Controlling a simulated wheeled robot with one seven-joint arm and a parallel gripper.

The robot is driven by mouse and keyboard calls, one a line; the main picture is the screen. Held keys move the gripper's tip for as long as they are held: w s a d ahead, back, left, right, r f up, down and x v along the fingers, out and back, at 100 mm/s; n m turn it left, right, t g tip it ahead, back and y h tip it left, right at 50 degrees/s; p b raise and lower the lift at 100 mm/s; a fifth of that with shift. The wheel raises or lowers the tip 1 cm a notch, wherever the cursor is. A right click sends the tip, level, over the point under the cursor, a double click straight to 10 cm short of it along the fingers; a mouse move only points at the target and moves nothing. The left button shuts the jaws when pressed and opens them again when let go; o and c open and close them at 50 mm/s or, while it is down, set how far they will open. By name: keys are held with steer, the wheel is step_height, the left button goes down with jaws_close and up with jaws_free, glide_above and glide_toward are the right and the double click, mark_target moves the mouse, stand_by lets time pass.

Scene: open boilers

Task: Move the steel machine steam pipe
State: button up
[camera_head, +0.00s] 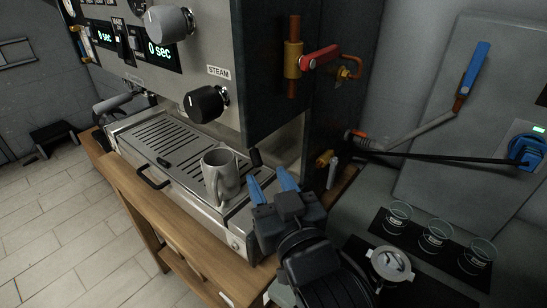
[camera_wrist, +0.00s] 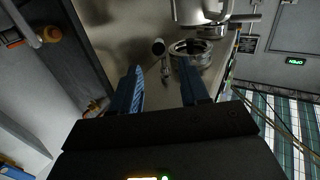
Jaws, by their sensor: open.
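My gripper (camera_head: 272,184) is open, its two blue fingers apart, beside the right end of the espresso machine's drip tray (camera_head: 160,131). In the wrist view my gripper (camera_wrist: 160,68) also shows open with nothing clearly between its fingers. A short dark tip (camera_head: 256,158) hangs under the machine's dark side panel, just above and left of the fingers; it may be the end of the steam pipe. In the wrist view a small dark round end (camera_wrist: 158,47) and a slim steel piece (camera_wrist: 165,69) lie ahead between the fingers. I cannot tell which is the pipe.
A grey mug (camera_head: 221,177) stands on the drip tray, close left of my gripper. The black steam knob (camera_head: 206,104) is above it. A red lever (camera_head: 320,56) is on the machine's side. Several small glasses (camera_head: 436,236) stand on the right counter.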

mark_target(259, 162)
steer(key=shift+p+x, duration=0.4)
steer(key=shift+x, duration=3.5)
jaws_close()
